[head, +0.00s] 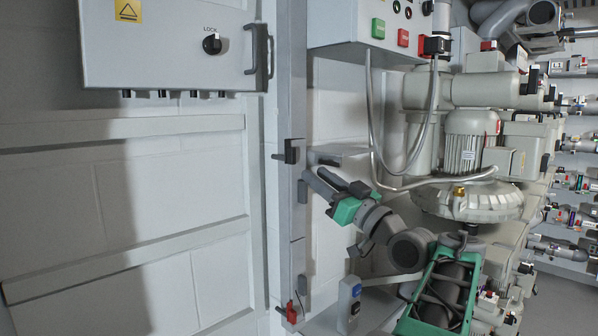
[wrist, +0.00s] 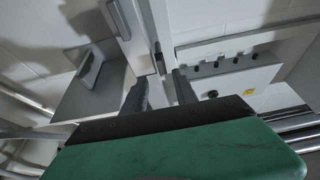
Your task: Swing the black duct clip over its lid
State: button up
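The black duct clip (head: 290,152) is on the upper part of a grey vertical duct (head: 298,225). It stands out to the left of the duct's front. My gripper (head: 314,178) is just right of and below the clip, with its green body lower right. In the wrist view my gripper (wrist: 160,82) has its two dark fingers apart with nothing between them. A small dark piece on the duct, which looks like the clip (wrist: 158,57), shows beyond the gap, apart from the fingers. The clip's exact angle against the lid is hard to tell.
A red clip (head: 289,312) sits low on the duct. A grey cabinet (head: 170,45) with a LOCK knob and handle hangs upper left. A control box (head: 365,25) and a grey hose (head: 376,120) are above and right of my arm. The blower (head: 466,195) stands right.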

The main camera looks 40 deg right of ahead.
aim_at(295, 156)
jog(key=p+x, duration=0.1)
jog(key=x, duration=0.2)
jog(key=p+x, duration=0.2)
jog(key=x, duration=0.1)
jog(key=shift+w+a+r, duration=0.1)
jog(key=shift+w+r, duration=0.1)
jog(key=shift+r, duration=0.35)
jog(key=shift+w, duration=0.45)
grip_shut()
